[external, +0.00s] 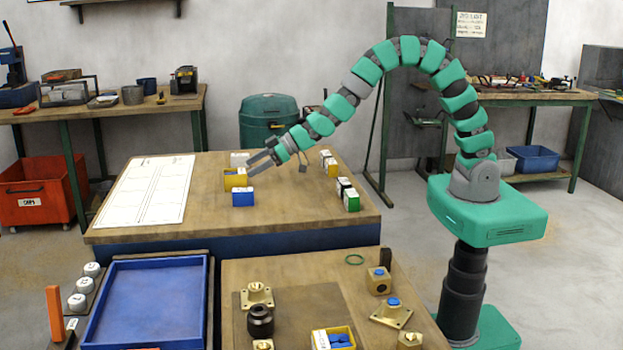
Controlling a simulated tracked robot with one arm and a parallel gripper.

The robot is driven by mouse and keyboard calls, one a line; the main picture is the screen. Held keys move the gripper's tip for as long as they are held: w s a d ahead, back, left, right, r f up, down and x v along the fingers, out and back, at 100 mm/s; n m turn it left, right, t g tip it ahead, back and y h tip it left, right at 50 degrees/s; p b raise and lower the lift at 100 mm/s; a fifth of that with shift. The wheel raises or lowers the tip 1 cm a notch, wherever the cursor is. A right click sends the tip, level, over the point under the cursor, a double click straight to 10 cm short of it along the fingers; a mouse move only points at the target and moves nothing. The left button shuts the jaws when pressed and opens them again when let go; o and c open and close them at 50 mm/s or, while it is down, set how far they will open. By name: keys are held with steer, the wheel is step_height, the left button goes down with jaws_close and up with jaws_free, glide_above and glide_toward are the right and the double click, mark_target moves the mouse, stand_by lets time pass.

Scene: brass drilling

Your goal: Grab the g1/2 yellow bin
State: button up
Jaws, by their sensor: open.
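A small yellow bin (233,181) stands on the middle wooden table, near the white printed sheet. My gripper (252,168) is open, with its fingertips at the right side of this bin; I cannot tell whether they touch it. Another yellow bin (331,170) stands further right on the same table, and a third yellow bin (348,332) with blue pieces in it is on the near table. No bin's size label is readable, so I cannot tell which is g1/2.
A blue bin (243,199) stands just in front of the yellow bin at my gripper, and a whitish bin (239,157) just behind it. A green bin (352,204) is near the table's right edge. The white sheet (146,190) lies flat at left. The table's middle is clear.

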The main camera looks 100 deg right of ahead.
mark_target(244, 172)
steer(key=shift+x, duration=1.9)
steer(key=shift+r+x, duration=0.15)
steer(key=shift+x, duration=1.1)
steer(key=shift+r+x, duration=0.2)
steer(key=shift+x, duration=1.05)
steer(key=shift+w+d, duration=0.15)
steer(key=c, duration=1.1)
